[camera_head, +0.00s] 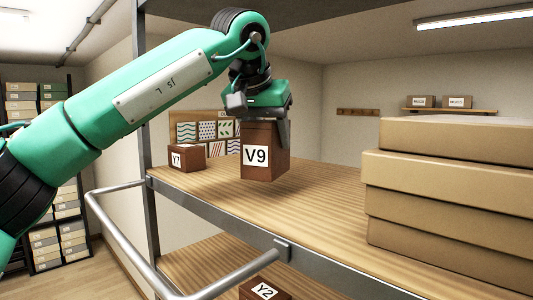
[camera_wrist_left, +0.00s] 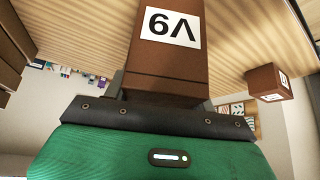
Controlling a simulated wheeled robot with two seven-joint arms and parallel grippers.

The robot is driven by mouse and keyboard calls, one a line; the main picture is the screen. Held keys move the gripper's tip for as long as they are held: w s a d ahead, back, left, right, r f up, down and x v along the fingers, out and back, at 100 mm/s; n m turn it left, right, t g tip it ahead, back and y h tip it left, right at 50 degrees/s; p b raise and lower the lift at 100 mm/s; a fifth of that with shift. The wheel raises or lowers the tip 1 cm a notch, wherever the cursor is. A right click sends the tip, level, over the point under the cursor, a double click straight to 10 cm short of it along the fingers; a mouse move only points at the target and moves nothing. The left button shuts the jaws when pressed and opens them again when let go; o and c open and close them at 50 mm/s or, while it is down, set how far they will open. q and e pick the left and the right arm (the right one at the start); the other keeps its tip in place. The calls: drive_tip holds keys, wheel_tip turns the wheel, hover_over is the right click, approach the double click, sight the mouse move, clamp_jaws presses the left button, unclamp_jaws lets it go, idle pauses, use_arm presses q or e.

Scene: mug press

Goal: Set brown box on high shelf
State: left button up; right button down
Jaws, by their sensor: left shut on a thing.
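The brown box labelled V9 (camera_head: 264,165) is upright in the head view, at the wooden upper shelf (camera_head: 310,200). My left gripper (camera_head: 262,120) is above it, shut on its upper part. The box's lower edge shows close over the boards; I cannot tell whether it touches them. In the left wrist view, the V9 box (camera_wrist_left: 168,65) sits between the fingers, its label upside down. My right gripper is not in view.
A smaller brown box labelled Y7 (camera_head: 186,156) stands left on the upper shelf. Large cardboard boxes (camera_head: 450,190) are stacked at the right. A metal rail (camera_head: 120,235) runs along the front left. A Y2 box (camera_head: 264,289) is on the lower shelf.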

sight(257, 122)
use_arm(q)
wheel_tip(257, 122, down, 3)
drive_tip(key=shift+s+f+p, duration=0.1)
drive_tip(key=shift+s+p, duration=0.05)
drive_tip(key=shift+p, duration=0.3)
drive_tip(key=shift+a+f, duration=0.1)
drive_tip(key=shift+f, duration=0.2)
drive_tip(key=shift+f, duration=0.1)
drive_tip(key=o, duration=1.2)
drive_tip(key=shift+c, duration=0.2)
drive_tip(key=b+v, duration=0.3)
drive_tip(key=v, duration=0.8)
drive_tip(key=shift+s+r, duration=0.2)
drive_tip(key=shift+r, duration=0.4)
